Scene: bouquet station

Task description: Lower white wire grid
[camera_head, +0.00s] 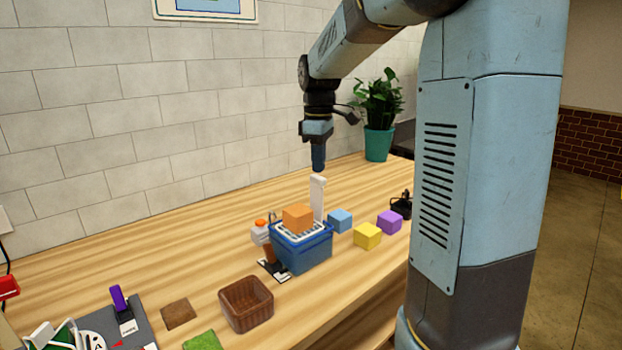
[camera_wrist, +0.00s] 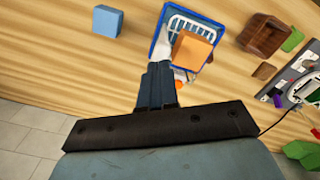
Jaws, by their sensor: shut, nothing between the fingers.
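The white wire grid (camera_head: 300,230) lies across the top of a blue bin (camera_head: 304,254), near its rim. An orange cube (camera_head: 298,218) sits over the grid and hides part of it. The wrist view also shows the grid (camera_wrist: 187,22), the blue bin (camera_wrist: 157,32) and the orange cube (camera_wrist: 191,51). A white upright bar (camera_head: 318,197) stands at the back of the bin. My gripper (camera_head: 319,169) is shut and empty, pointing down above this bar. In the wrist view its closed fingers (camera_wrist: 158,70) are beside the bin; contact with the bar cannot be told.
Blue (camera_head: 340,221), yellow (camera_head: 367,236) and purple (camera_head: 390,222) cubes stand right of the bin. A white device with an orange top (camera_head: 260,232) is close at its left. A brown basket (camera_head: 246,304) stands in front. A potted plant (camera_head: 378,112) is behind. The table's left back is clear.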

